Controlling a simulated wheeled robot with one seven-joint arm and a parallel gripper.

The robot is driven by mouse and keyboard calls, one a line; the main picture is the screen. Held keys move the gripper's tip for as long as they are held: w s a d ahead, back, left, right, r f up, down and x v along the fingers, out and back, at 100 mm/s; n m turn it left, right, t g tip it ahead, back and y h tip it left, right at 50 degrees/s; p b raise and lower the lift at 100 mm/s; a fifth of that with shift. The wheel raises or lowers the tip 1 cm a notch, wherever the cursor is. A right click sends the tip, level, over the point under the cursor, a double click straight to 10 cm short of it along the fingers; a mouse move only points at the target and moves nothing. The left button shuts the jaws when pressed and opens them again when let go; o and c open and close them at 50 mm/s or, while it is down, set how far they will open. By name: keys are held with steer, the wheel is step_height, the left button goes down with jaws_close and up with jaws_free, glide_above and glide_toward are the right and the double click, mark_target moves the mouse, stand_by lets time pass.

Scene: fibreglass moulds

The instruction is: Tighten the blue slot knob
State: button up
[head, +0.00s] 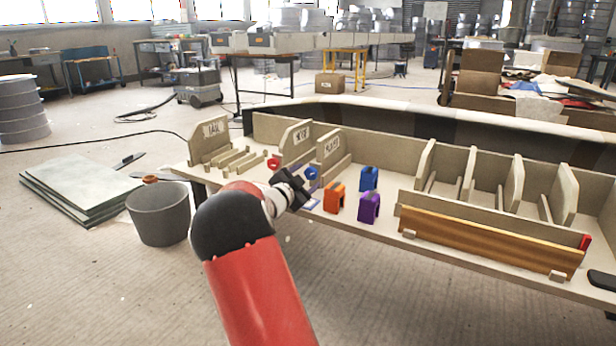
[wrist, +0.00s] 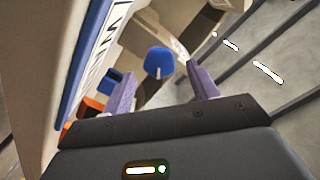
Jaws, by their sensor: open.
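The blue slot knob (head: 312,173) sits at the slotted fixture on the left part of the bench, just beyond my gripper. In the wrist view the blue knob (wrist: 159,62) shows as a rounded blue shape ahead of and between my two fingers. My gripper (head: 301,188) is open and empty, reaching over the bench from the front. In the wrist view its purple-tinted fingers (wrist: 162,88) stand apart, with a visible gap between them and the knob. I cannot make out the knob's turn angle.
A red knob (head: 274,163) sits left of the blue one. Orange (head: 334,197), purple (head: 369,207) and blue (head: 369,179) arch-shaped blocks stand to the right. Upright labelled panels (head: 331,146) rise behind. A wooden plank (head: 490,240) lies along the right front. A grey bucket (head: 160,215) stands on the floor.

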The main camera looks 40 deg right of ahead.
steer(key=v, duration=0.5)
steer(key=shift+s+a, duration=0.15)
steer(key=shift+a, duration=0.25)
steer(key=shift+p, duration=0.4)
steer(key=shift+r+n+p, duration=0.25)
steer(key=shift+n+p, duration=0.35)
steer(key=shift+p, duration=0.05)
steer(key=shift+n+p, duration=0.85)
steer(key=shift+n, duration=0.05)
steer(key=n+p, duration=0.2)
steer(key=n, duration=0.1)
steer(key=shift+f, duration=0.2)
steer(key=shift+d+f+n, duration=0.15)
steer(key=shift+f+n, duration=0.05)
steer(key=shift+n, duration=0.3)
steer(key=x, duration=0.7)
steer(key=shift+w+d+f+b, duration=0.1)
steer(key=shift+w+d+b, duration=0.1)
steer(key=shift+w+b, duration=0.1)
